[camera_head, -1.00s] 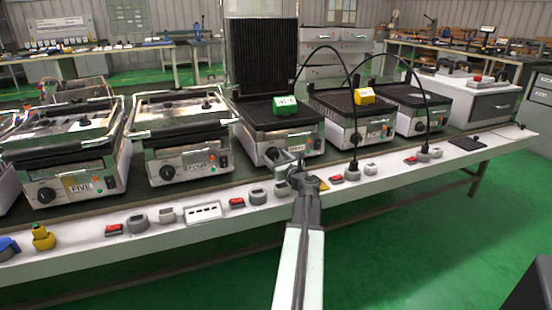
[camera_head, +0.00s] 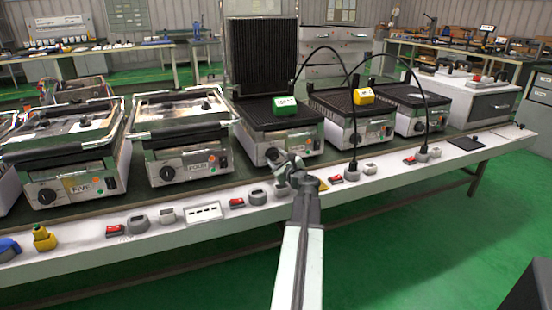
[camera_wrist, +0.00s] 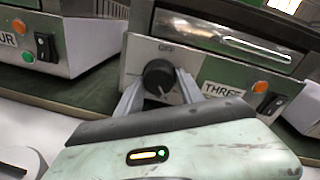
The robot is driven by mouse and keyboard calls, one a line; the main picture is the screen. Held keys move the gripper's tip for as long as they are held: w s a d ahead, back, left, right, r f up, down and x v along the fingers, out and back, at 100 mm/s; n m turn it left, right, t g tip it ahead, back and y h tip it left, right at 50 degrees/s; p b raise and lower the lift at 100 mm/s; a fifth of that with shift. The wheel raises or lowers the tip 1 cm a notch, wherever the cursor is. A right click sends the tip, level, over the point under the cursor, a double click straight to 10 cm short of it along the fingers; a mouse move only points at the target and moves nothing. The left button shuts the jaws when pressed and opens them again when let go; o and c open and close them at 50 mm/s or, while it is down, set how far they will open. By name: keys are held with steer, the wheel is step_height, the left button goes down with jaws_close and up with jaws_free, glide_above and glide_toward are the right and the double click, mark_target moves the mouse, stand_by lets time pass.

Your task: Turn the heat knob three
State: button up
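The heat knob of unit THREE (camera_wrist: 158,77) is round and black, under an "OFF" mark on a silver panel. The label THREE (camera_wrist: 222,93) is right of it in the wrist view. My gripper (camera_wrist: 161,76) is open, one finger on each side of the knob. I cannot tell whether either finger touches it. In the head view my gripper (camera_head: 279,160) is at the front of the grill with the raised ribbed lid (camera_head: 262,55), largely covering the knob. A green block (camera_head: 285,106) lies on this grill's plate.
Beside the label are an orange lamp (camera_wrist: 260,87) and a black switch. Grill FOUR (camera_head: 180,150) stands to the left, and a grill with a yellow block (camera_head: 364,97) to the right. Red switches and grey sockets line the bench front (camera_head: 215,226).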

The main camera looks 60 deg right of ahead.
steer(key=shift+o, duration=1.2)
steer(key=v, duration=0.8)
